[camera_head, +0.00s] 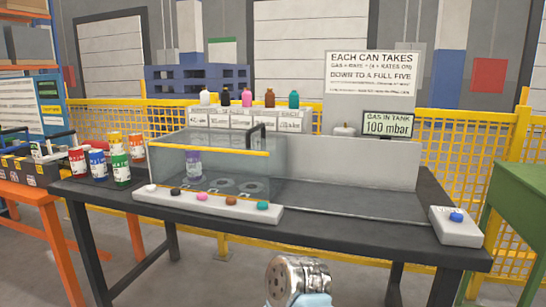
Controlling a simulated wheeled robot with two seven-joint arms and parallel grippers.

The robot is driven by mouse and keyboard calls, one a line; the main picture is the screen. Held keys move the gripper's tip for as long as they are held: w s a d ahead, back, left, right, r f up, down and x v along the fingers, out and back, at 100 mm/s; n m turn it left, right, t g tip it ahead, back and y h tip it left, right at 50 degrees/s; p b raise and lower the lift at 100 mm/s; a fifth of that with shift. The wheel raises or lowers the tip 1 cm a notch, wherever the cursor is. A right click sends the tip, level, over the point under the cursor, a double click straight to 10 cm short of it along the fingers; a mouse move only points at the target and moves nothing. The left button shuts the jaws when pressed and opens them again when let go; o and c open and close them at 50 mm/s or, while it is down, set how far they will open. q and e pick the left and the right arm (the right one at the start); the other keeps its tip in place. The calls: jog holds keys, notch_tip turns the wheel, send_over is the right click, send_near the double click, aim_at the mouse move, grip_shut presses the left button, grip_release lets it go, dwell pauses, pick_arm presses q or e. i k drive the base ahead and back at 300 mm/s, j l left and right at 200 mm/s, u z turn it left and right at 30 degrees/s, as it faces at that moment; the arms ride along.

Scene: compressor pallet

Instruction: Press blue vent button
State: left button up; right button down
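The blue button (456,217) sits on top of a small white box (456,232) at the right front corner of the dark table. Nothing covers or touches it. A teal button (262,205) sits at the right end of a separate white strip, with white, black, pink and brown buttons beside it. A screen (388,125) reads "GAS IN TANK 100 mbar". No gripper fingers show. A shiny metal cylinder with a pale blue part (298,280) rises at the bottom centre, apart from the table; I cannot tell which part it is.
A clear-walled case (215,165) with a purple-labelled can (194,165) stands behind the button strip. Several coloured cans (120,168) stand at the table's left. The dark tabletop (345,205) between the case and the white box is mostly clear. A green bench (515,215) is at right.

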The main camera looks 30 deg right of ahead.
aim_at(455, 217)
jog(key=z, duration=2.35)
